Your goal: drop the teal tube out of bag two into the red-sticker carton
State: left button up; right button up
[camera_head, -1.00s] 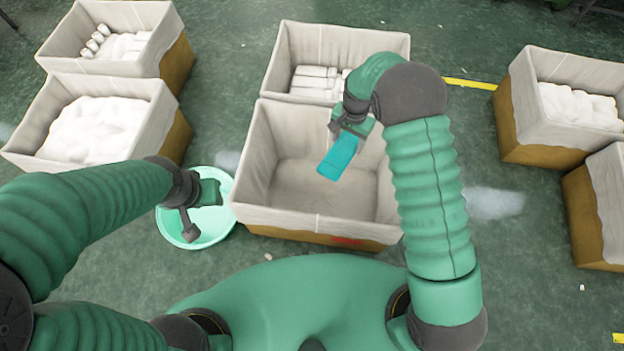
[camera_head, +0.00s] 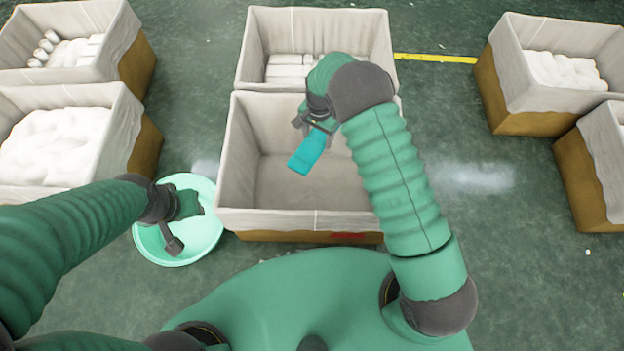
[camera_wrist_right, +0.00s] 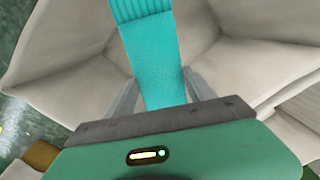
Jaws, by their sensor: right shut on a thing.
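The teal tube (camera_head: 307,152) hangs from my right gripper (camera_head: 314,125), over the open middle carton. In the right wrist view the tube (camera_wrist_right: 152,65) runs between the two fingers of the gripper (camera_wrist_right: 160,95), which are shut on it. The carton with the red sticker (camera_head: 349,236) on its front has a pale cloth liner (camera_head: 290,219) and looks empty inside. The tube's lower end is inside the carton's outline; its height above the floor of the carton is hard to tell. My left gripper (camera_head: 182,220) is over the mint basin, its fingers partly hidden. No label for bag two can be read.
A mint-green round basin (camera_head: 205,235) stands left of the carton. A lined carton with white rolls (camera_head: 290,68) stands right behind it. More filled cartons stand at the left (camera_head: 122,120) and right (camera_head: 500,85). Green floor is free between them.

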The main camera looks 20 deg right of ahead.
jog(key=shift+d, duration=0.15)
jog(key=o, duration=1.4)
jog(key=shift+d, duration=0.25)
pick_arm(q)
jog(key=shift+d+r, duration=0.15)
jog(key=shift+d, duration=0.2)
pick_arm(e)
jog(key=shift+a, duration=0.15)
pick_arm(q)
jog(key=shift+a, duration=0.1)
pick_arm(e)
jog(key=shift+r, duration=0.25)
pick_arm(q)
jog(key=p+v, duration=0.2)
jog(key=w+p+v, duration=0.1)
jog(key=p+v, duration=0.2)
jog(key=shift+r+p, duration=0.3)
pick_arm(e)
notch_tip(320, 180, up, 16)
jog(key=shift+s+r, duration=0.1)
jog(key=shift+r, duration=0.05)
